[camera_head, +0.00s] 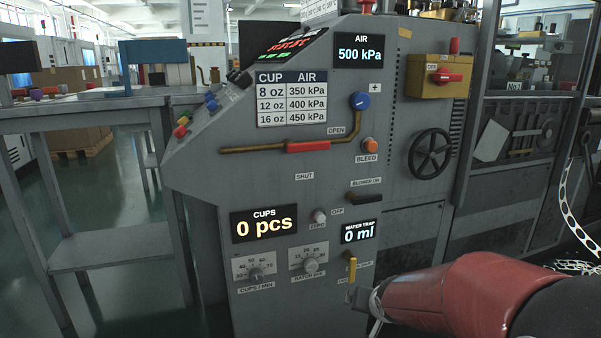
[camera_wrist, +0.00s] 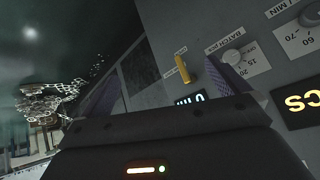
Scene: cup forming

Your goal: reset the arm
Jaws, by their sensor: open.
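My red arm (camera_head: 450,295) reaches in from the lower right of the head view. My gripper (camera_head: 364,298) is near the lower front of the grey cup forming machine's panel, just below a small yellow lever (camera_head: 351,268) under the water trap display. In the wrist view the two purple fingers of my gripper (camera_wrist: 163,86) stand wide apart with nothing held between them. The yellow lever (camera_wrist: 183,69) shows between the fingers' directions, near the right one. I cannot tell whether the gripper touches the panel.
The panel carries a red-sleeved OPEN/SHUT lever (camera_head: 308,146), a blue air knob (camera_head: 359,101), a black handwheel (camera_head: 430,153) and dials (camera_head: 310,266). Displays read 500 kPa, 0 pcs and 0 ml. A grey table (camera_head: 110,248) stands left. A chain of pale cutouts (camera_head: 570,205) hangs right.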

